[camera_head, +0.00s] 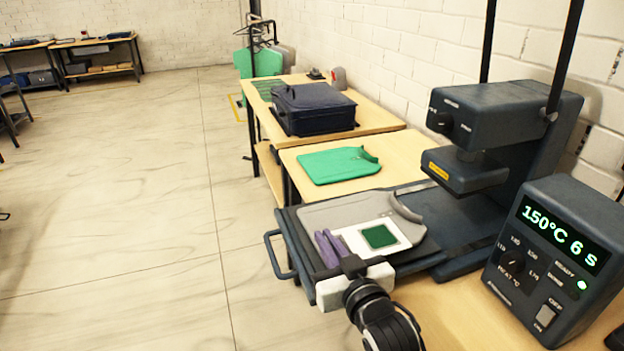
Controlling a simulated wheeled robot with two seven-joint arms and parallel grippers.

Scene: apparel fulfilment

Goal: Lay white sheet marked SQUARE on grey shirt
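The white sheet (407,240) carries a dark green square and lies on or just above the grey shirt (330,213). No SQUARE lettering is readable. The shirt is spread on the lower plate of the heat press, its collar end toward the press head. My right gripper (327,248) has purple fingers close together at the sheet's left edge. I cannot tell whether they pinch that edge or only sit beside it. The gripper's body and wrist hide the near part of the plate. My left gripper is not in view.
The heat press head (468,168) stands to the right of the shirt, clear of it. A control box (556,262) reads 150°C 6 s. A green shirt (338,165) lies on the table behind, with a dark blue case (313,108) farther back. The floor at left is clear.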

